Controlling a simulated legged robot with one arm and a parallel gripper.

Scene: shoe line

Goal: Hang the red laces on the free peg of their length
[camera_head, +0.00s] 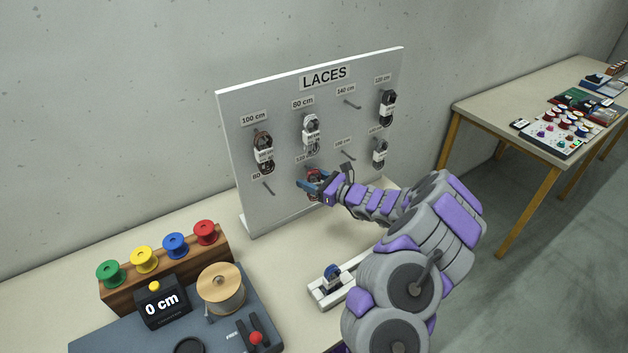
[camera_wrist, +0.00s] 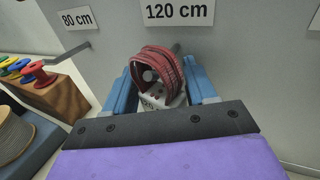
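The red laces (camera_wrist: 158,68) are a looped bundle with a white band (camera_wrist: 163,97), under the 120 cm label (camera_wrist: 179,11) in the wrist view. My gripper (camera_wrist: 162,92) has a blue finger on each side of the bundle, and the band fills the space between them. A peg (camera_wrist: 177,47) shows just behind the loop, and a round grey end (camera_wrist: 150,75) shows inside it, so the loop seems to be around the peg. In the head view my gripper (camera_head: 314,184) is at the lower row of the laces board (camera_head: 235,130), partly covering the red laces (camera_head: 314,174).
Dark or white lace bundles hang on other pegs, one under 100 cm (camera_head: 264,150). Bare pegs show under 140 cm (camera_head: 352,104) and 80 cm (camera_head: 268,188). Spools (camera_head: 144,259), a 0 cm display (camera_head: 162,303) and a white holder (camera_head: 325,290) stand in front.

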